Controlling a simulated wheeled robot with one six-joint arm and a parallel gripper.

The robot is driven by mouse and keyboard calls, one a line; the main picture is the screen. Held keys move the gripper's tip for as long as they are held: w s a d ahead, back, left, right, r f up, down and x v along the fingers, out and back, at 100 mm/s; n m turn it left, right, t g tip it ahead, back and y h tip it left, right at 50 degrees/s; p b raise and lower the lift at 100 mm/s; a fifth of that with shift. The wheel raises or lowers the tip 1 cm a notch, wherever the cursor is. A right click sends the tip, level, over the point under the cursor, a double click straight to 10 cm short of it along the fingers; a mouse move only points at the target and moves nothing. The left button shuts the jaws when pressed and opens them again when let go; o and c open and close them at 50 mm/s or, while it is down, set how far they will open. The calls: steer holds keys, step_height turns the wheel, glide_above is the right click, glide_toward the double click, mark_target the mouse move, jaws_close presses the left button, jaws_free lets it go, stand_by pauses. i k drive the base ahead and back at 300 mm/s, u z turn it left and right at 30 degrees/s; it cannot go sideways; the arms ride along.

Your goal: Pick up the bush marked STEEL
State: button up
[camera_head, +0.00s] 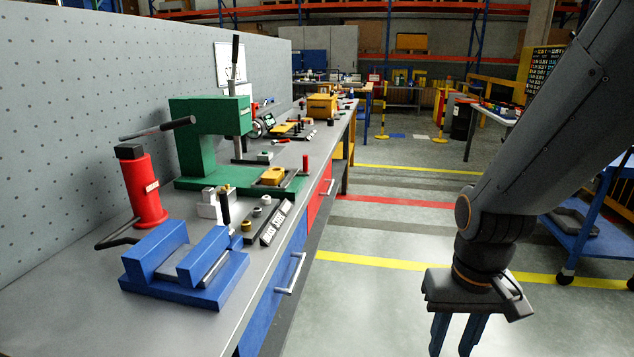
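A dark label strip (273,226) with white lettering lies near the front edge of the grey workbench (225,328); it seems to read BRASS at the near end and STEEL at the far end. Small bushes stand in a row on its left. The nearest is a yellowish bush (246,226). Beyond it are a grey bush (257,212) and another pale grey bush (266,200). I cannot tell which grey one goes with STEEL. My gripper (455,345) hangs over the floor, right of the bench, pointing down. Its fingers are apart and empty, tips cut off by the frame.
On the bench, a blue vise (185,265), a red jack (142,190) and a green press (205,140) stand around the bushes. A white block with a dark pin (212,205) stands close on their left. The floor beside the bench is clear. A blue cart (590,240) stands right.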

mark_target(256, 211)
steer(key=i, duration=2.2)
steer(key=u, duration=1.25)
